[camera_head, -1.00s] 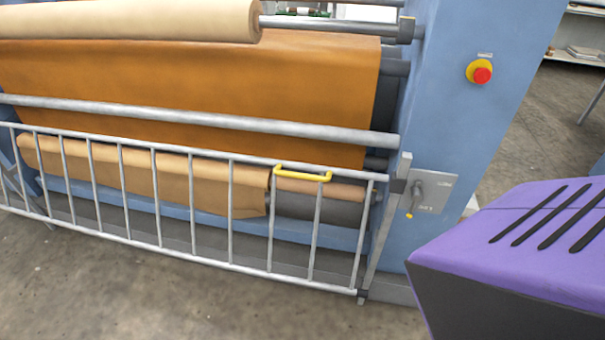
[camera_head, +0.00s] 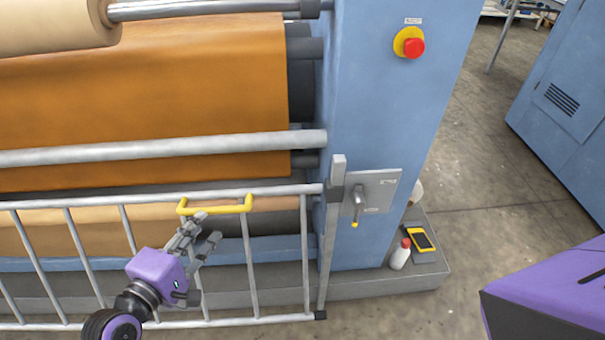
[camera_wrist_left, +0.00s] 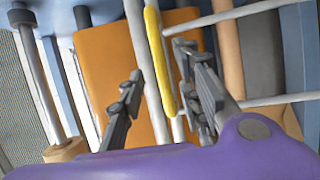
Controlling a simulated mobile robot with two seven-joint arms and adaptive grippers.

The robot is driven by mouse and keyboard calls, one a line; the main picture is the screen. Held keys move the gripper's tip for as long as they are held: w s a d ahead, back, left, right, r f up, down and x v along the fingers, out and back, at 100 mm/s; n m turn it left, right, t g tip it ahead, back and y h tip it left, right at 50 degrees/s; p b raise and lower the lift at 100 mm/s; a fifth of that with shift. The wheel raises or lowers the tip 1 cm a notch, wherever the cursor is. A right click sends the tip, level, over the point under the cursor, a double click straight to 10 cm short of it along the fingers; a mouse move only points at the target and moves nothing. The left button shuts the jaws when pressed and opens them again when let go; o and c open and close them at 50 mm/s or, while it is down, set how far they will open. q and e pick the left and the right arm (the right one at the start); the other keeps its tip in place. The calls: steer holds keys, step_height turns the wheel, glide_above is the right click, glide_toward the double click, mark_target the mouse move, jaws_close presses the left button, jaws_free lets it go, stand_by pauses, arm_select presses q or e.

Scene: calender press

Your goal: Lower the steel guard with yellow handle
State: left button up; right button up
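The steel guard (camera_head: 249,265) is a grey barred rail across the lower front of the press. Its yellow handle (camera_head: 216,209) sits on the top rail near the right end. My left gripper (camera_head: 205,228) is just below and in front of the handle. In the left wrist view, the yellow handle (camera_wrist_left: 160,60) and a grey rail run between the two spread fingers (camera_wrist_left: 165,97). The fingers look open, with gaps on both sides. My right gripper is not in view.
A blue press column (camera_head: 385,110) with a red emergency button (camera_head: 413,47) stands right of the guard. A lever plate (camera_head: 380,190) is beside the guard's end post. A white bottle (camera_head: 400,256) and a yellow device (camera_head: 420,239) rest on the base ledge. Floor is open further right.

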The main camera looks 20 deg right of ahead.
mark_target(213, 213)
arm_select(q)
steer(key=shift+w+d+r, duration=0.1)
steer(key=shift+d+r, duration=0.05)
steer(key=shift+d, duration=0.1)
steer(key=x, duration=0.6)
steer(key=shift+w+d+f, duration=0.1)
steer(key=shift+w+f, duration=0.15)
jaws_close()
